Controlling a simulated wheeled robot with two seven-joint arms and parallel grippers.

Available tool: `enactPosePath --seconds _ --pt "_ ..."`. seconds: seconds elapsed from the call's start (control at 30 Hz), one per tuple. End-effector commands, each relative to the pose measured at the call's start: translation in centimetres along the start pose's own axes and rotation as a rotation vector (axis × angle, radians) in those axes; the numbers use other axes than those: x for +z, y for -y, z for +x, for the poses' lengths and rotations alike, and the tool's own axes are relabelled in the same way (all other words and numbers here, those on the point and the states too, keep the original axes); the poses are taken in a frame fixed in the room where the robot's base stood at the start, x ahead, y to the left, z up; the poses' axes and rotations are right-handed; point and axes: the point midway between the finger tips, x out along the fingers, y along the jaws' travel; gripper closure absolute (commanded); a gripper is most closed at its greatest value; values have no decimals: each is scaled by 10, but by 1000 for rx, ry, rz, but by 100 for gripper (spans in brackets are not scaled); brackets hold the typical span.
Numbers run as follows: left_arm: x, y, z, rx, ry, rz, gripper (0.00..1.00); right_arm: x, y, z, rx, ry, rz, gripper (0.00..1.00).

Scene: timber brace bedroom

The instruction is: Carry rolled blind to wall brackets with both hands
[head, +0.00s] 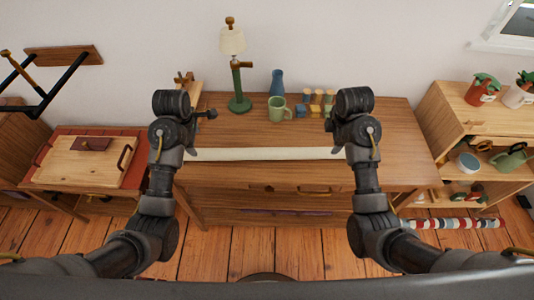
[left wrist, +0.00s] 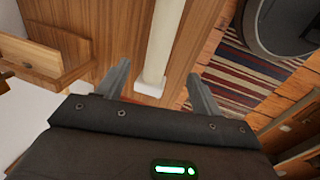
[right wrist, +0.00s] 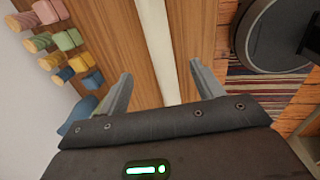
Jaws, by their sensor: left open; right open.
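The rolled blind, a long cream-white roll (head: 265,154), lies along the front of the wooden dresser top, running left to right. In the left wrist view, my left gripper (left wrist: 158,72) is open, with its fingers on either side of the roll (left wrist: 159,45) near its end. In the right wrist view, my right gripper (right wrist: 162,72) is open, with its fingers on either side of the roll (right wrist: 162,35). I cannot tell how far the fingertips are above it. In the head view my arms hide the fingers and the roll's ends. I cannot identify the wall brackets.
A shelf unit (head: 450,120) with plants is at right. A board with black bars (head: 64,55) is at left.

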Motion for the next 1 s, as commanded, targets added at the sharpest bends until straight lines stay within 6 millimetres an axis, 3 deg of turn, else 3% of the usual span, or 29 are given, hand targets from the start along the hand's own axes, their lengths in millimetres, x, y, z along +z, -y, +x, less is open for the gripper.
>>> enactPosePath --seconds 0.23,0.7,1.0 --pt "1 0 12 -2 0 2 34 1 1 12 -2 1 2 34" --pt "0 0 87 -1 0 3 34 0 1 87 -1 1 2 34" --pt "0 0 108 1 0 2 34 0 0 108 1 0 2 34"
